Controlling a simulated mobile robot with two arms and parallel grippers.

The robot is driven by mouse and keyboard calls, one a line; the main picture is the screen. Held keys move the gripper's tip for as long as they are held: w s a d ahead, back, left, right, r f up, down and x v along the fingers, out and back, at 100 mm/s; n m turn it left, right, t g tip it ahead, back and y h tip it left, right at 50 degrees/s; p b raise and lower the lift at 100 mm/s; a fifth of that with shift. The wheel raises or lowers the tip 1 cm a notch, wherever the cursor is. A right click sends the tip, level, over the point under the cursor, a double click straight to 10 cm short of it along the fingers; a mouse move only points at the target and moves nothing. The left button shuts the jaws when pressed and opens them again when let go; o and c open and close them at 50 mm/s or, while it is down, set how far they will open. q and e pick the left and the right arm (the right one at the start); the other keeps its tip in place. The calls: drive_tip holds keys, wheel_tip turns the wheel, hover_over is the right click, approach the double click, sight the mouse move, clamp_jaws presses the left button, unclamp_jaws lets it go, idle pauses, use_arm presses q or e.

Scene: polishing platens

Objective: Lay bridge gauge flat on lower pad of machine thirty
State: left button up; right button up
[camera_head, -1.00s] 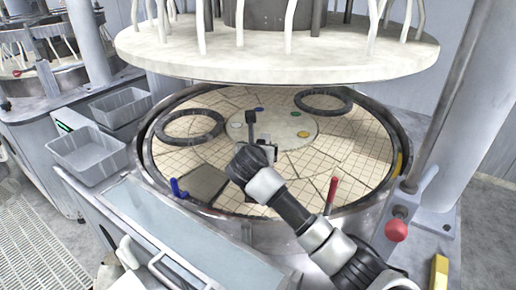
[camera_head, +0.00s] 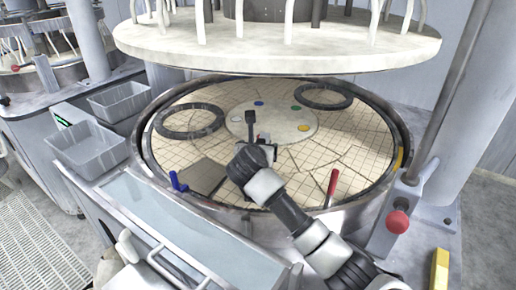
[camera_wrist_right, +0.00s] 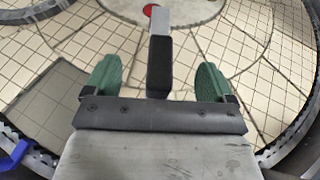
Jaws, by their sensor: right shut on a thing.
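The lower pad (camera_head: 345,150) of the machine in the middle is a round cream surface with a grid and dark seams. My right gripper (camera_head: 262,146) is low over the front middle of this pad, partly hidden by its own wrist. In the right wrist view its two green fingers (camera_wrist_right: 158,78) stand either side of a narrow bar, black near me and silver at its far end, which I take as the bridge gauge (camera_wrist_right: 160,60). It reaches out over the pad; whether it touches the pad I cannot tell. My left gripper does not show.
Two dark rings (camera_head: 192,121) (camera_head: 323,96) and a dark square plate (camera_head: 203,176) lie on the pad. A blue clamp (camera_head: 178,182) and a red-handled lever (camera_head: 332,182) stand at the front rim. The white upper platen (camera_head: 280,48) hangs overhead. Grey bins (camera_head: 90,150) are left.

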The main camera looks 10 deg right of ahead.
drive_tip(key=shift+f, duration=0.45)
idle(1.4)
idle(0.3)
drive_tip(key=o, duration=1.4)
drive_tip(key=shift+o, duration=0.5)
drive_tip(key=shift+s, duration=0.15)
drive_tip(key=shift+s+a, duration=0.1)
drive_tip(key=p+v, duration=0.6)
drive_tip(key=v, duration=0.4)
drive_tip(key=shift+r, duration=0.15)
drive_tip(key=shift+s+a, duration=0.1)
drive_tip(key=shift+s, duration=0.1)
